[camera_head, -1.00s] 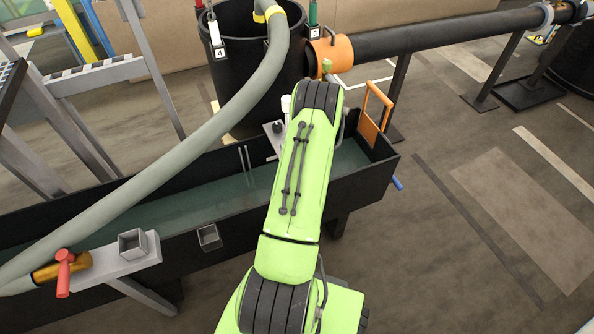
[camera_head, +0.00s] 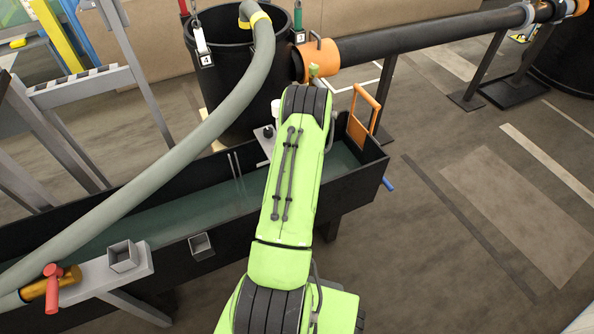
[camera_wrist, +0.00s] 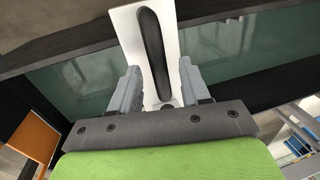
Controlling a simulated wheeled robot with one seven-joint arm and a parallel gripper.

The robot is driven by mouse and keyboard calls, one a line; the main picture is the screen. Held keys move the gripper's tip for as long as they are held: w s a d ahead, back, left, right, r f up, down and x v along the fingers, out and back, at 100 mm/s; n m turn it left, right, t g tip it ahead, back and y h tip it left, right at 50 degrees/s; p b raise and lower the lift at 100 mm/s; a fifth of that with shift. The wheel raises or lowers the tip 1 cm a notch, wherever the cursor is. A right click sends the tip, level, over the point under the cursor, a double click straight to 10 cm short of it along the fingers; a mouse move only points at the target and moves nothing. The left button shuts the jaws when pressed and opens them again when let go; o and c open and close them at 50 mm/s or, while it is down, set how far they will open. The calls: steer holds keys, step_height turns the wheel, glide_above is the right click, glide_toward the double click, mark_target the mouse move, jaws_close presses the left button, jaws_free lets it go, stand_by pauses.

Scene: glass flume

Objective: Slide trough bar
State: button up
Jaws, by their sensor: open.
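The trough (camera_head: 200,200) is a long black-walled channel with glassy greenish water, running across the head view. A white plate (camera_head: 266,146) with a dark knob lies across it, partly hidden behind my green arm. In the wrist view the white plate (camera_wrist: 128,28) carries a long dark rounded piece (camera_wrist: 151,50), which I take as the bar's handle. My gripper (camera_wrist: 158,68) is open, with one grey finger on each side of the dark piece. I cannot tell whether either finger touches it. My gripper is hidden in the head view.
A black barrel (camera_head: 235,80) and a grey hose (camera_head: 150,175) stand beyond and over the trough. An orange frame (camera_head: 363,117) rises at its right end. A grey bracket (camera_head: 105,272) with a red-handled valve (camera_head: 52,285) is at lower left.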

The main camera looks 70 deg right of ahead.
step_height(320, 180, up, 15)
steer(key=s+d+p, duration=0.2)
steer(key=p, duration=0.1)
steer(key=shift+s+p, duration=0.15)
steer(key=shift+p, duration=0.15)
steer(key=shift+r, duration=0.1)
